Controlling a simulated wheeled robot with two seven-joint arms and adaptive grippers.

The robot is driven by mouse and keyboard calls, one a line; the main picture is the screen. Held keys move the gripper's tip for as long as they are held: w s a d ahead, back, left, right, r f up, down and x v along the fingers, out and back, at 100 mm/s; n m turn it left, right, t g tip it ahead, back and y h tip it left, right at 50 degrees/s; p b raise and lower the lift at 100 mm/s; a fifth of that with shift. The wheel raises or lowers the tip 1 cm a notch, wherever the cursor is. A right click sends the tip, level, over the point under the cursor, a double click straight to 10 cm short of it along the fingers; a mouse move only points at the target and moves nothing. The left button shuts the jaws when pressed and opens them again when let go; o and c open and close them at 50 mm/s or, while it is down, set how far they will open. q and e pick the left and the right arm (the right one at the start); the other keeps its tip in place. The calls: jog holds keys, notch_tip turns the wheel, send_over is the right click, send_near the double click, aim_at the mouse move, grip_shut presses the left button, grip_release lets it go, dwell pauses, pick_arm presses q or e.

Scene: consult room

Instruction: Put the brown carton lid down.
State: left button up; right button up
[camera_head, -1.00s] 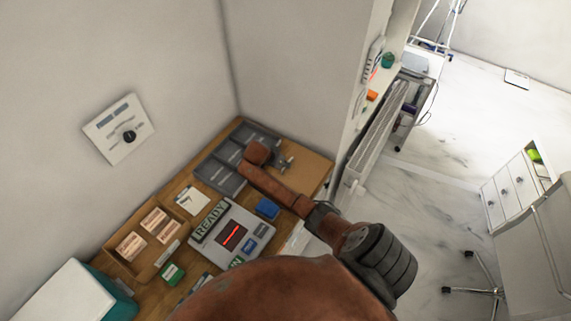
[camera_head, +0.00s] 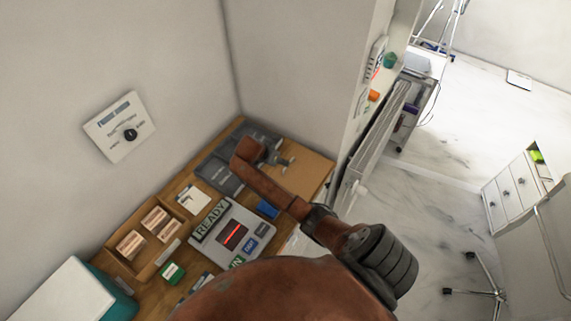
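The brown carton lid (camera_head: 308,168), a flat tan panel, is at the far right end of the wooden desk. A rust-coloured arm, which I take for my right one, reaches up from the bottom of the view. Its small grey gripper (camera_head: 282,160) is at the panel's left edge. The fingers are too small and partly hidden to tell whether they are open or shut on the panel. I cannot tell whether the panel rests on the desk or is held just above it. My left gripper is not in view.
Dark grey trays (camera_head: 222,175) lie left of the gripper. A grey READY device (camera_head: 230,234), a blue block (camera_head: 267,209), a green box (camera_head: 172,272) and a wooden tray (camera_head: 125,262) with small boxes fill the desk. A white shelf (camera_head: 362,130) stands close on the right.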

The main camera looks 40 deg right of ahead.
jog(key=v, duration=0.6)
jog(key=shift+r+b, duration=0.15)
jog(key=shift+b, duration=0.15)
dwell(4.8)
